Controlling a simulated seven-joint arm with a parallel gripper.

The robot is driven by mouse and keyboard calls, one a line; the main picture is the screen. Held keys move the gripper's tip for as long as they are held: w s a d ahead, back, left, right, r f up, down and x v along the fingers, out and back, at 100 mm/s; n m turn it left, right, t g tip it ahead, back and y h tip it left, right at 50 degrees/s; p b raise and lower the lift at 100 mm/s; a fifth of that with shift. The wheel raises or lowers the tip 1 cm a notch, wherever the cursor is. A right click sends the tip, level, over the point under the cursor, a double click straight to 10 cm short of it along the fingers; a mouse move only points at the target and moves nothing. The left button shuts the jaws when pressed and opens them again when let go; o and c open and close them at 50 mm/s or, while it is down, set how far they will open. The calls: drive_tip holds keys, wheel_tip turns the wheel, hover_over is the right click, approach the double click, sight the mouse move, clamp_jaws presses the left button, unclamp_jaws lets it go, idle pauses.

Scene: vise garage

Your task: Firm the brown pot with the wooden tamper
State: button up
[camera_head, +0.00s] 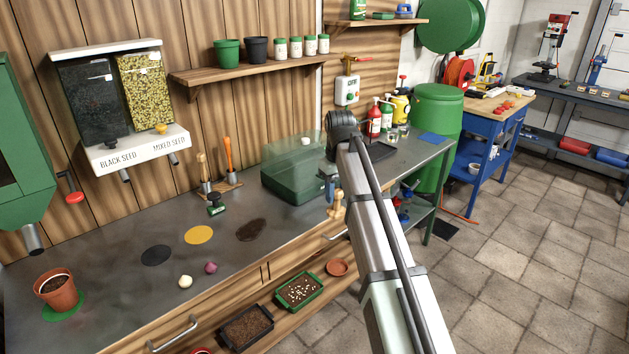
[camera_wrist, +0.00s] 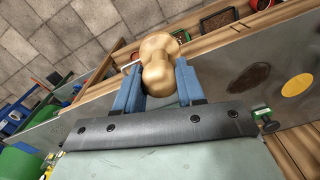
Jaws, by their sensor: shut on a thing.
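The brown pot (camera_head: 56,290) stands upright on a round green mat (camera_head: 73,310) at the left front of the bench in the head view, with dark soil inside. It is not in the wrist view. The wooden tamper (camera_head: 337,206) is pale wood with a rounded body. My gripper (camera_head: 330,188) is shut on it above the bench's front edge, right of centre and far from the pot. In the wrist view my gripper (camera_wrist: 156,82) has its blue fingers on either side of the tamper (camera_wrist: 159,55).
A clear green box (camera_head: 292,180) stands just behind and left of my gripper. A rack (camera_head: 222,185) with handled tools, a small green stamp-like item (camera_head: 216,204), coloured discs and two bulbs (camera_head: 185,281) lie between tamper and pot. Seed dispensers (camera_head: 135,148) hang above the bench's left part.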

drive_tip(key=s+d, duration=0.1)
drive_tip(key=s, duration=0.5)
drive_tip(key=s+a+r+n, duration=0.1)
drive_tip(key=s+a+n, duration=0.4)
drive_tip(key=a, duration=1.8)
drive_tip(key=s+a+r+n, duration=0.1)
drive_tip(key=s+a+n, duration=0.4)
drive_tip(key=a, duration=1.9)
drive_tip(key=s+a+r+n, duration=0.1)
drive_tip(key=s+a+n, duration=0.4)
drive_tip(key=s+a, duration=0.8)
drive_tip(key=a, duration=1)
drive_tip(key=shift+s+a+r, duration=0.2)
drive_tip(key=shift+a+r, duration=0.1)
drive_tip(key=shift+f, duration=0.1)
drive_tip(key=shift+f, duration=2.8)
drive_tip(key=shift+f, duration=0.55)
